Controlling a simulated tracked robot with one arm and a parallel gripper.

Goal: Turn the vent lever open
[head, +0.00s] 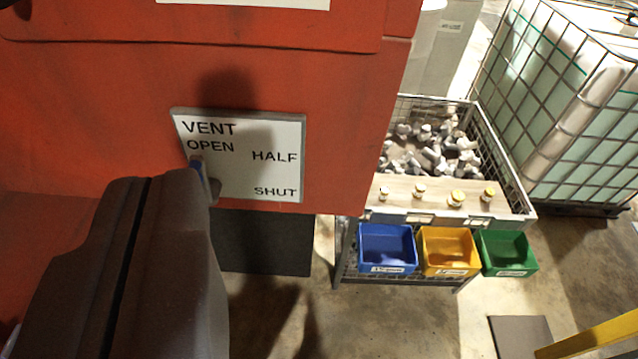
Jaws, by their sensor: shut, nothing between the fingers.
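The vent plate (262,130) is a pale sign on the red engine housing, marked VENT, with OPEN at upper left, HALF at right and SHUT at lower right. A short blue lever (201,176) shows on the plate's left part, its visible end just under the word OPEN. The rest of the lever and its pivot are hidden behind my gripper. My gripper (148,182) is dark brown and shut, with a thin seam between its fingers.
The red housing (330,75) fills the upper left. To the right stand a wire-sided bin (515,183) of metal parts, with blue (387,246), yellow (449,249) and green (507,252) trays on its front. A caged tank (570,110) stands behind. Floor is clear at lower middle.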

